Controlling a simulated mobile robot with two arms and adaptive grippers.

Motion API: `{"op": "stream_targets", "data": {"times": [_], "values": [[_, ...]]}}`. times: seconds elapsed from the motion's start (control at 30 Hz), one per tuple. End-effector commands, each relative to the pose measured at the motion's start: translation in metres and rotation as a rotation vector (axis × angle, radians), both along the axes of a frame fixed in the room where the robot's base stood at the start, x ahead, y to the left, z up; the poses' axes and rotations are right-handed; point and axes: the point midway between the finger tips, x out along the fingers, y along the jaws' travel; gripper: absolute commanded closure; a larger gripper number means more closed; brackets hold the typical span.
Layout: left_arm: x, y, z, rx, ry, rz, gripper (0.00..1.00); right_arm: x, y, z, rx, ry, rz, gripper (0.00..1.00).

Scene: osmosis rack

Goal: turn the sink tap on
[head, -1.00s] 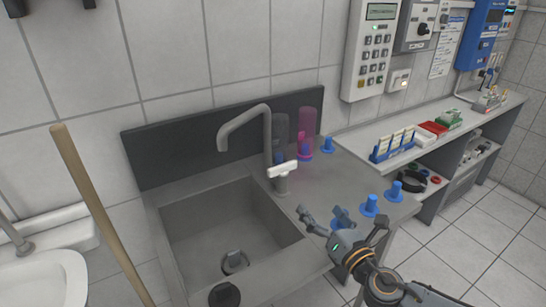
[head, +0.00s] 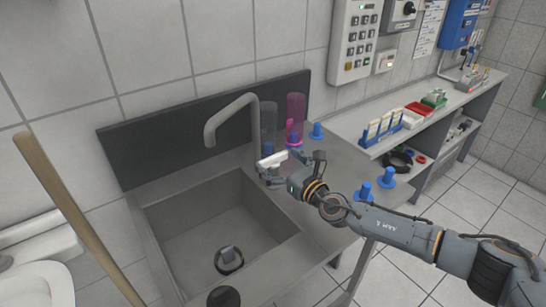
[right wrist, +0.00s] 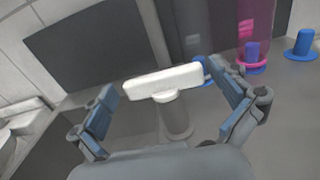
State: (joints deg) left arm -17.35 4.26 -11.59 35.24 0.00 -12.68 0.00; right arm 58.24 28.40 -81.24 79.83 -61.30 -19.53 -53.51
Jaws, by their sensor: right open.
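The sink tap (head: 213,128) is a grey curved spout rising behind the basin, its end over the sink (head: 215,225). Its white lever handle (head: 271,160) sits on a short grey post at the spout's base. In the right wrist view the white handle (right wrist: 163,83) lies crosswise between my fingers. My right gripper (head: 273,168) is open at the handle, with one finger on each side; in the right wrist view (right wrist: 170,103) gaps show between the fingers and the handle. No water shows from the spout. My left gripper is not in view.
A pink clear cylinder (head: 296,118) and a dark one (head: 268,125) stand behind the tap. Blue stoppers (head: 387,177) stand on the counter at right. A wooden pole (head: 75,210) leans at left. A side bench with racks (head: 384,128) extends right.

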Motion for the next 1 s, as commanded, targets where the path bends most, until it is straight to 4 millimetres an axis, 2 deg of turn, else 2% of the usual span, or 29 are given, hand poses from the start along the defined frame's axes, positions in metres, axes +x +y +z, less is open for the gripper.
{"op": "stream_targets", "data": {"times": [0.17, 0.5, 0.53, 0.73, 1.0], "values": [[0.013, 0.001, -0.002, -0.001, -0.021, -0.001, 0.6, 0.014, 0.01, -0.001, 0.0, 0.0, 0.0, 0.0], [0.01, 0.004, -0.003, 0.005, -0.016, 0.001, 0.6, 0.017, 0.012, 0.0, 0.0, 0.001, 0.0, 0.0], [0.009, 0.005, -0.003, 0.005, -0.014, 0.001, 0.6, 0.017, 0.012, 0.0, 0.0, 0.001, 0.0, 0.02], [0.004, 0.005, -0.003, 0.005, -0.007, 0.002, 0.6, 0.017, 0.012, -0.001, 0.0, 0.001, -0.001, 0.42], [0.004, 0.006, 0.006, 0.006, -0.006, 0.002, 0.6, 0.016, 0.013, 0.001, 0.001, 0.005, -0.018, 0.42]]}}
